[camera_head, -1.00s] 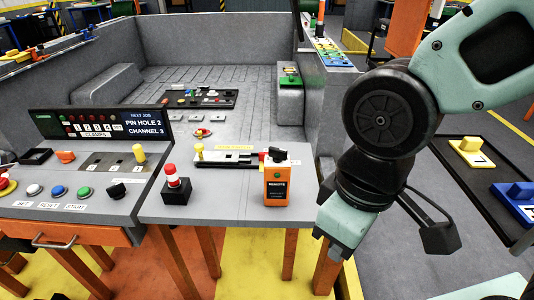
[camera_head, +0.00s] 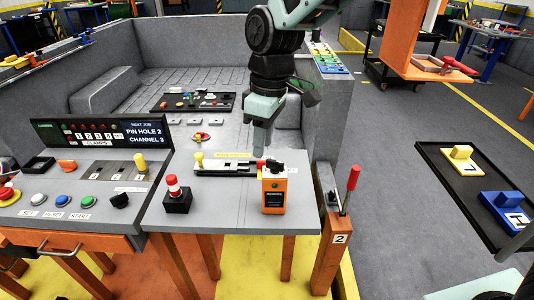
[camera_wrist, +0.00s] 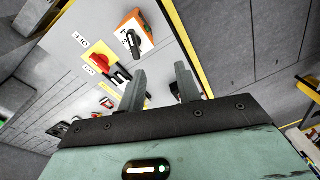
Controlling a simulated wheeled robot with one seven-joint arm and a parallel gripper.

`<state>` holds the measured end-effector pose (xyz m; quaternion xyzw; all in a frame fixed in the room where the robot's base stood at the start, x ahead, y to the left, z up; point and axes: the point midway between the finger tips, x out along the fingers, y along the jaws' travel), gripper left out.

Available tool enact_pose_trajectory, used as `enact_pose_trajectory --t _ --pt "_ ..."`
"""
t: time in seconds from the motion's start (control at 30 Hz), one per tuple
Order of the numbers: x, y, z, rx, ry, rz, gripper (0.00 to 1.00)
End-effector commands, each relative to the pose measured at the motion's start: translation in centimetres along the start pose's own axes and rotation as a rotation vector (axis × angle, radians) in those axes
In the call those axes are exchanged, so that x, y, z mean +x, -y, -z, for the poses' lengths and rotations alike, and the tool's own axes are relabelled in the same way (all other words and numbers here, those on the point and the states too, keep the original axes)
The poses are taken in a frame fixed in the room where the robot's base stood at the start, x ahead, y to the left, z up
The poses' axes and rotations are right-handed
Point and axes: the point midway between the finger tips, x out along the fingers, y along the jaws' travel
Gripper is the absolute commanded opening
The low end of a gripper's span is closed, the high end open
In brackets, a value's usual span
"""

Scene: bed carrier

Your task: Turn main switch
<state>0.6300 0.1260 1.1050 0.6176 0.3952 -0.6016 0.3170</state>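My gripper (camera_wrist: 162,88) is open and empty; its two fingers stand apart in the wrist view. In the head view my gripper (camera_head: 262,145) hangs down beyond the back edge of the grey table. In the wrist view a red knob (camera_wrist: 97,62) sits on a yellow plate on a grey panel, with small white labels beside it; it looks like the main switch. It is left of the fingers and apart from them. I cannot surely place this knob in the head view.
A black handle (camera_wrist: 134,42) on a white plate is near the knob. An orange remote box (camera_head: 275,190) and a red-topped post (camera_head: 175,192) stand on the table. A red lever (camera_head: 350,188) rises from the orange post at right.

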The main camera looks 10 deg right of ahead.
Motion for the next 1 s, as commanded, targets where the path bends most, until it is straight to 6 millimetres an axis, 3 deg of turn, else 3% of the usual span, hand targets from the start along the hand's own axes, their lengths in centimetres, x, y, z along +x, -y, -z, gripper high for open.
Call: enact_pose_trajectory --t 0.03,0.1,0.2,0.33,0.5,0.67,1.0 --pt "-0.2 -2.9 1.4 -0.037 0.007 -0.005 0.34" --pt "0.0 -6.6 2.8 -0.103 0.019 -0.018 0.34" --pt "0.4 -11.1 4.0 -0.190 0.043 -0.038 0.34" --pt "1.1 -15.1 4.7 -0.274 0.071 -0.059 0.34" --pt "1.6 -17.1 4.9 -0.323 0.090 -0.070 0.34" --pt "3.0 -17.3 4.8 -0.327 0.092 -0.069 0.34" --pt "9.6 -17.8 4.2 -0.326 0.093 -0.067 0.34"
